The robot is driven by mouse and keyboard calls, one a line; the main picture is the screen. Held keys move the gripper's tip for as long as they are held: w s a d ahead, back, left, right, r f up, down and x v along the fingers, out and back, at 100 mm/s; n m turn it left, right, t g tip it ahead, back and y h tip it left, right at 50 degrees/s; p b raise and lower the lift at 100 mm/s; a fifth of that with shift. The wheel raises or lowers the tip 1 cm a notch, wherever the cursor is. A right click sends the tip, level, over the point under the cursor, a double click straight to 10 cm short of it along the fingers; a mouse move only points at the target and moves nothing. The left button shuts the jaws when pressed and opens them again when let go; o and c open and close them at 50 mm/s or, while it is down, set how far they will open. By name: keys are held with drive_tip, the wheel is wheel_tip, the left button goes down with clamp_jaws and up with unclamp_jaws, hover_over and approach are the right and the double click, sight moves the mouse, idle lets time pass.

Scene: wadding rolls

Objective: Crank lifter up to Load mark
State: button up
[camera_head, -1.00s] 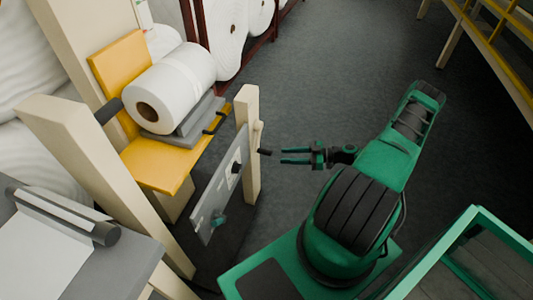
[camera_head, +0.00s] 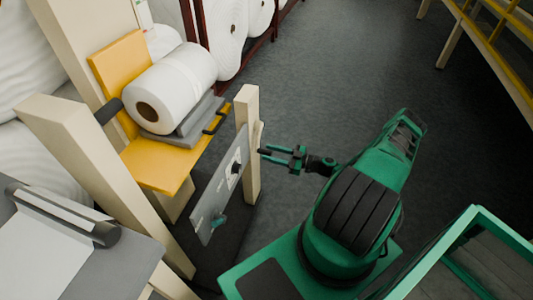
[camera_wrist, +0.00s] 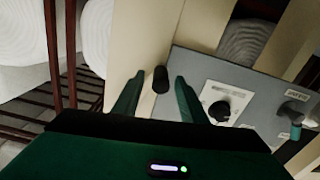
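The lifter's yellow platform (camera_head: 155,165) carries a white roll (camera_head: 172,88) on a grey cradle (camera_head: 195,125). A black crank handle (camera_wrist: 160,79) sticks out from the cream post (camera_head: 250,110); in the head view it is hard to separate from my fingers. My gripper (camera_head: 263,154) is open at the handle. In the wrist view the handle shows between the two green fingers (camera_wrist: 159,84), with gaps on both sides. A pale strip with small coloured marks (camera_head: 143,14) is on the tall post at top left; its marks are unreadable.
A grey panel (camera_head: 208,205) beside the post has a black knob (camera_wrist: 219,110) and a teal-handled part (camera_head: 218,220). A grey table (camera_head: 120,262) stands at lower left. Open dark floor (camera_head: 340,70) lies behind my arm. A yellow-railed frame (camera_head: 490,45) is at upper right.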

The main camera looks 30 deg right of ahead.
drive_tip(key=shift+x, duration=1.05)
drive_tip(key=shift+d, duration=0.1)
clamp_jaws()
drive_tip(key=shift+s+a+r, duration=0.15)
drive_tip(key=shift+a, duration=0.1)
